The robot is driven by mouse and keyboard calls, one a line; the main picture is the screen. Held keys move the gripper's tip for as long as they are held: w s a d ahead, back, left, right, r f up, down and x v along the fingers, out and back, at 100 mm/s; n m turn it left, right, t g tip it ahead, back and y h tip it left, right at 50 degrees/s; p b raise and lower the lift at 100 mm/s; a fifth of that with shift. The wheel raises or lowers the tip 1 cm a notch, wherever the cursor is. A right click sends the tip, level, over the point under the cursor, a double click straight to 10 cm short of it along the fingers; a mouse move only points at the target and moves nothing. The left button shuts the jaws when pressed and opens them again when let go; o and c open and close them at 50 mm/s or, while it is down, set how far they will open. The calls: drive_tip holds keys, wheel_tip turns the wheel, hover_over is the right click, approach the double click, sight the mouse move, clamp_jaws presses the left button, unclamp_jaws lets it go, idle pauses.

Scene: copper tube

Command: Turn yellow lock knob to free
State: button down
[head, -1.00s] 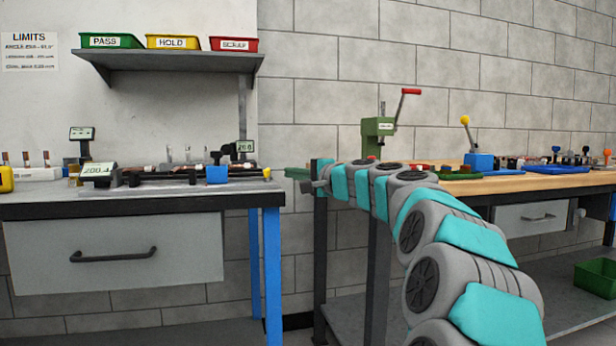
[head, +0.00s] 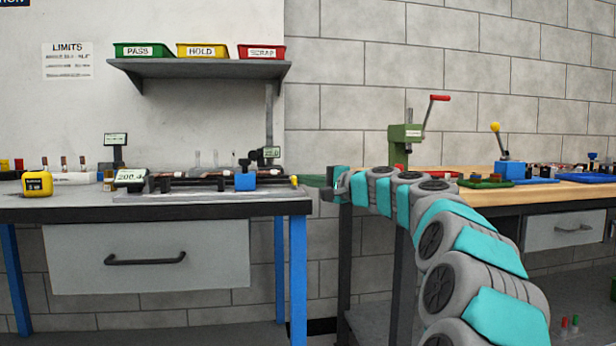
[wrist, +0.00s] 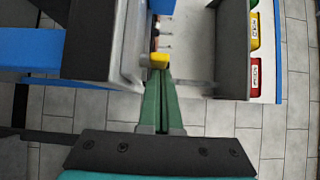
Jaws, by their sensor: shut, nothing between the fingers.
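The yellow lock knob (head: 294,181) is small and sits at the right end of the dark measuring fixture (head: 205,184) on the left bench. In the wrist view the yellow knob (wrist: 159,59) shows just beyond my fingertips. My gripper (head: 309,181) has green fingers pointing left at the knob, off the bench's right edge. In the wrist view my gripper (wrist: 158,74) is shut with its fingers together and empty. I cannot tell whether the tips touch the knob. The knob's far side is hidden.
A blue block (head: 245,181) and a display reading about 200 (head: 131,176) are on the fixture. A yellow box (head: 37,184) stands at left. A shelf (head: 200,70) with PASS, HOLD and SCRAP trays hangs above. A wooden-topped bench (head: 510,194) with a green press (head: 405,138) is at right.

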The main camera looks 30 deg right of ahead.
drive_tip(key=shift+w+a+r+n+g+y+p, duration=0.15)
drive_tip(key=shift+n+g+y+p, duration=0.15)
drive_tip(key=shift+y, duration=0.2)
drive_tip(key=shift+w+d+r+n+g+y+p, duration=0.1)
drive_tip(key=shift+n+g+y+p, duration=0.1)
drive_tip(key=shift+n+y+p, duration=0.25)
drive_tip(key=shift+f+n+g+y+p, duration=0.25)
drive_tip(key=shift+n+g+y+p, duration=0.1)
drive_tip(key=shift+y, duration=0.2)
drive_tip(key=shift+a+f, duration=0.15)
